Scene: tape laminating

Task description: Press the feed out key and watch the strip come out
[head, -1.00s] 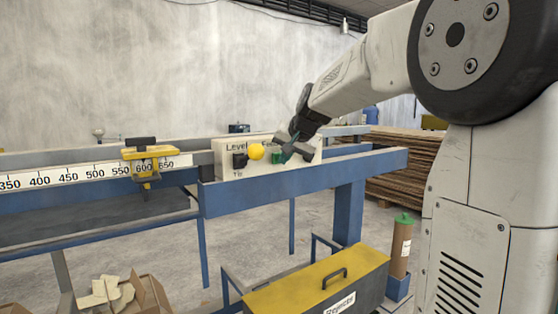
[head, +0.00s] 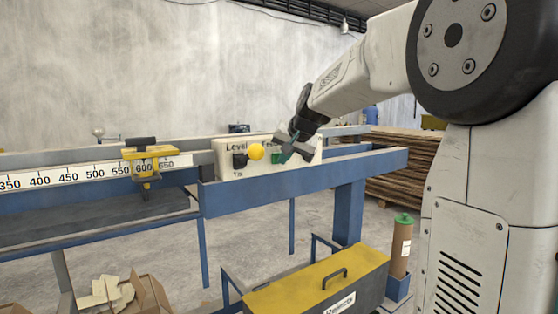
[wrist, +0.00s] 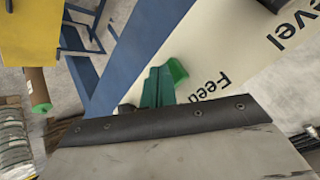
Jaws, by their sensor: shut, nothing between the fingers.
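The feed key (wrist: 178,70) is a bright green block on a cream panel (wrist: 215,45) beside the word "Feed". In the head view the key (head: 276,158) is partly covered by my gripper. My gripper (wrist: 159,86) is shut and empty, with its teal fingers together. Its tips overlap the key in the wrist view; I cannot tell whether they touch it. In the head view my gripper (head: 286,152) reaches the panel from the upper right. No strip can be made out in either view.
A yellow ball knob (head: 256,152) stands out just left of the key. A yellow stop (head: 150,158) sits on the numbered rail further left. A blue beam (head: 330,172) runs below the panel. A yellow-lidded bin (head: 315,282) stands below, with a brown tube (head: 400,250) beside it.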

